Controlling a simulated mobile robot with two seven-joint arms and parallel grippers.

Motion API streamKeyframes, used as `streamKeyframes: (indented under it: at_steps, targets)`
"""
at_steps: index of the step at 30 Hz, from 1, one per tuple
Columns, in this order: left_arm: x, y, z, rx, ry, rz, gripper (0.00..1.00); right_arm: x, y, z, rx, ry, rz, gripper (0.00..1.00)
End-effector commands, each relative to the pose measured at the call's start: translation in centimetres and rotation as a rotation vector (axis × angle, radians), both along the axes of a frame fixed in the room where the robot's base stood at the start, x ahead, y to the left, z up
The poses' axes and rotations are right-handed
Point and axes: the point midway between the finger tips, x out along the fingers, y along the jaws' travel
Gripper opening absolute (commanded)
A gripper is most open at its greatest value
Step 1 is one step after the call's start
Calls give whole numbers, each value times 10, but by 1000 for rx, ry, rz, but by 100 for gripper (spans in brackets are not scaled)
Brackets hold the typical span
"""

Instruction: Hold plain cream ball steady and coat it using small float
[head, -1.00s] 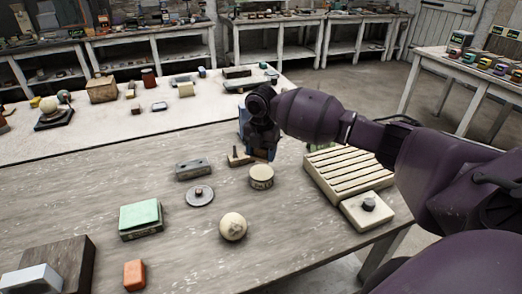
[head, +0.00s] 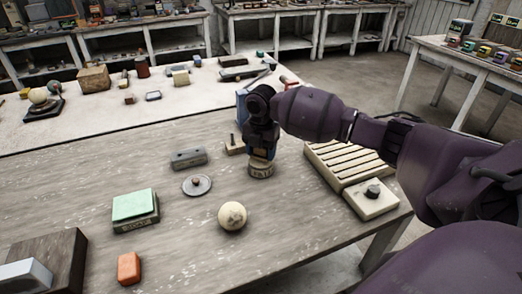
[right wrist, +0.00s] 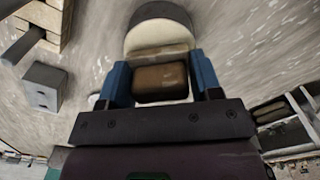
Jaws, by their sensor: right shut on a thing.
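A cream ball (head: 232,216) with some darker marks sits on the near table, left of and nearer than my right gripper. My right gripper (head: 262,152) points down just above a round cream tub (head: 261,170) and partly hides it. In the right wrist view its blue fingers (right wrist: 160,80) are shut on a brown block-like grip with a pale edge, which looks like the small float (right wrist: 160,80). The tub (right wrist: 160,32) shows just beyond it; I cannot tell whether float and tub touch. My left gripper is not in view.
A slatted cream rack (head: 340,160) and a pale block with a dark knob (head: 370,200) stand right of the tub. A grey disc (head: 197,185), grey block (head: 188,158), green-topped box (head: 136,208) and orange block (head: 129,268) lie to the left. Bare tabletop surrounds the ball.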

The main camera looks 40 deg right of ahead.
Motion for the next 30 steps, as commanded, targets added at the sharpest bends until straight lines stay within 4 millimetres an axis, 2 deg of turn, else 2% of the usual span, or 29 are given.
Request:
streamKeyframes:
  at_steps: [30]
  targets:
    - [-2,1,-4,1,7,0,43,0,0,-7,1,1,0,36]
